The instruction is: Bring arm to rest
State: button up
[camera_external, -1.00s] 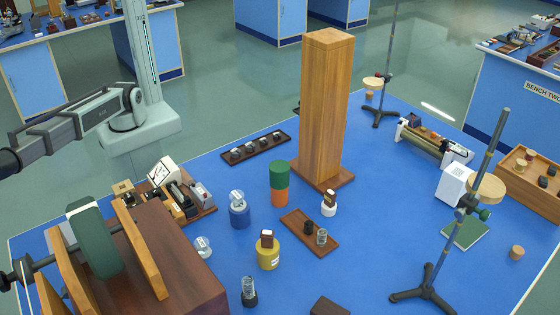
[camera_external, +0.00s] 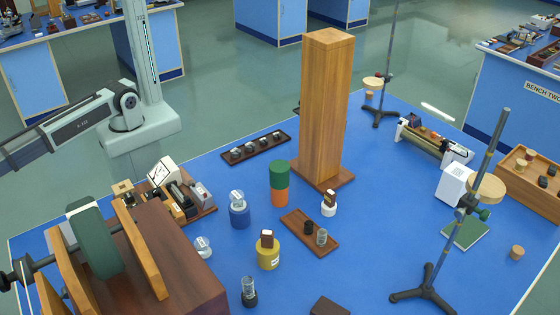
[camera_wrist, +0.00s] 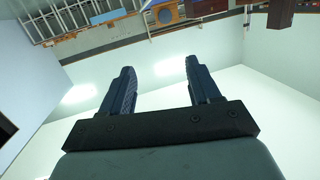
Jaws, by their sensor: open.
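My gripper (camera_wrist: 158,85) shows in the wrist view with its two dark fingers apart and nothing between them. It points away from the bench, toward a pale ceiling or wall with bright lights. In the external view my grey arm stands at the left, above and behind the blue bench top (camera_external: 365,235). The gripper itself is outside that view. No bench object is near the fingers in the wrist view.
A tall wooden column (camera_external: 324,105) stands mid-bench. A metal stand (camera_external: 460,220) is at the right. A dark green wheel (camera_external: 95,240) on a wooden box is at the front left. Small jars, including a yellow one (camera_external: 268,256), stand between them.

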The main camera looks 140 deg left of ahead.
jog(key=s+a+f+n+g, duration=0.2)
jog(key=s+f+n, duration=0.5)
jog(key=s+f, duration=0.45)
jog(key=w+a+f+n+y, duration=0.25)
jog(key=w+a+f, duration=0.35)
jog(key=f, duration=0.4)
jog(key=w+a+f+n+y, duration=0.25)
jog(key=w+a+f, duration=0.35)
jog(key=f, duration=0.4)
jog(key=w+a+f+n+g+y, duration=0.1)
jog(key=w+a+f+n+y, duration=0.15)
jog(key=a+f, duration=0.6)
jog(key=w+a+f+n+g+y, duration=0.1)
jog(key=w+a+f+y, duration=0.4)
jog(key=a, duration=0.7)
jog(key=s+a+f+n+g+y, duration=0.15)
jog(key=a+f, duration=0.25)
jog(key=a, duration=1)
jog(key=a+f+n+g+y, duration=0.1)
jog(key=a+f+n+y, duration=0.3)
jog(key=a, duration=1)
jog(key=s+a+r+m+g+h, duration=0.1)
jog(key=s+a+m, duration=0.1)
jog(key=a, duration=1)
jog(key=s+a+r+m+g, duration=0.2)
jog(key=s+a, duration=0.3)
jog(key=a, duration=0.6)
jog(key=shift+a+m+h, duration=0.35)
jog(key=shift+m+h, duration=0.05)
